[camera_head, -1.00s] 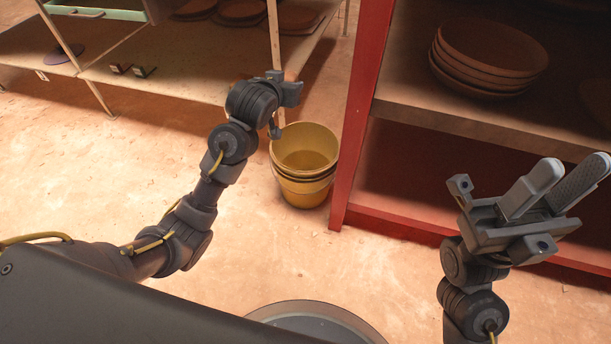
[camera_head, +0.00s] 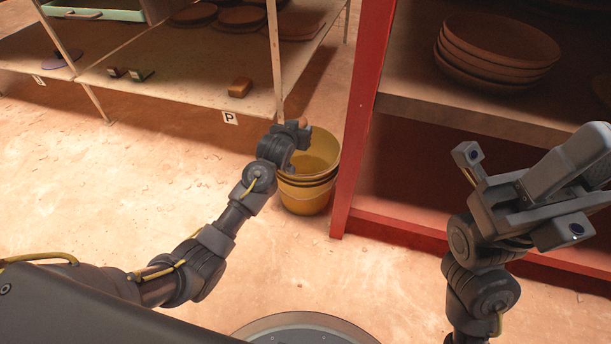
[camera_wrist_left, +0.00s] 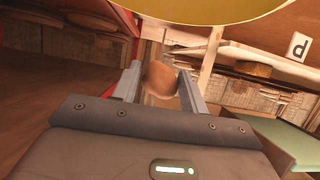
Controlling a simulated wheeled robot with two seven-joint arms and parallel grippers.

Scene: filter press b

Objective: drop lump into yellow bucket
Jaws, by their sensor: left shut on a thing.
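The yellow bucket (camera_head: 308,192) stands on the floor between the wooden shelf and the red rack; it looks like a nested stack. My left gripper (camera_head: 300,126) is at the bucket's near left rim and hides part of the opening. The rounded brown lump (camera_wrist_left: 161,80) is between its fingers in the left wrist view, and the gripper is shut on it. In the head view only a bit of the lump shows at the fingertips. The bucket's yellow side (camera_wrist_left: 215,8) fills the top of the wrist view. My right gripper (camera_head: 560,180) is raised before the red rack, its finger gap unclear.
The red rack (camera_head: 358,130) stands close to the right of the bucket, with stacked brown dishes (camera_head: 498,50) on it. The low wooden shelf (camera_head: 190,80) behind holds a brown block (camera_head: 240,88) and a P label (camera_head: 230,118). Floor left of the bucket is clear.

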